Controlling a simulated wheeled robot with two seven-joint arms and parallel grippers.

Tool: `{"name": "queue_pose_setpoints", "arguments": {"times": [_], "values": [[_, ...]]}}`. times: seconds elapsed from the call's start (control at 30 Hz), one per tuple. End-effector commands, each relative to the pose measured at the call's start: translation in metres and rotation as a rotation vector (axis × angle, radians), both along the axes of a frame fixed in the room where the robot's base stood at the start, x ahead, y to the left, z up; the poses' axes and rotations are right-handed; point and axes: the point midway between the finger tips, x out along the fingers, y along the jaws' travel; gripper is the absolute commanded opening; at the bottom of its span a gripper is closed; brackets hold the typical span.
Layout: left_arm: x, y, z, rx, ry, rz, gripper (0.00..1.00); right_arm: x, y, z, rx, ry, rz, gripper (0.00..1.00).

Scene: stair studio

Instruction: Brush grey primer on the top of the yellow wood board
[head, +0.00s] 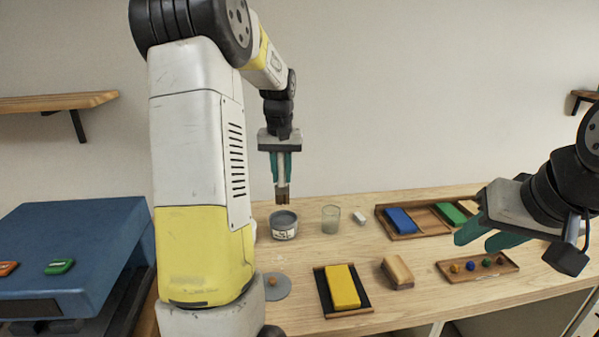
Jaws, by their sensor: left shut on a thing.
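The yellow wood board (343,287) lies flat on a dark tray (324,296) near the front of the wooden table. My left gripper (281,176) points down and is shut on a brush (282,194), whose bristle end hangs just above a round grey tin (284,232). The tin has a label and a grey top that looks like the primer. My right gripper (473,243) is at the right over the table, its teal fingers apart with nothing seen between them.
A glass (330,219) and a small white block (359,218) stand right of the tin. A wood block (397,271) lies beside the board. A tray (437,266) of small balls, a tray (408,237) with coloured blocks and a grey disc (280,292) surround it. A blue box (75,250) stands left.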

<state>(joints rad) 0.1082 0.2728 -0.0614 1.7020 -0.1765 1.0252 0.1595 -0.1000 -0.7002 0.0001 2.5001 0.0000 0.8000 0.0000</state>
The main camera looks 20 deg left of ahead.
Motion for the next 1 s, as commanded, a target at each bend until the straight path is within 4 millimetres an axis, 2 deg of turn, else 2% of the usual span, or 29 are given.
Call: {"name": "queue_pose_setpoints", "arguments": {"times": [0.5, 1.0], "values": [[0.0, 0.0, -0.049, 0.0, 0.002, 0.0, 0.0, 0.0, 0.0, 0.0, 0.0, 0.0, 0.0, 0.36], [0.0, 0.0, -0.055, 0.0, 0.0, 0.0, 0.0, 0.0, 0.0, 0.0, 0.0, 0.0, 0.0, 0.36]]}}
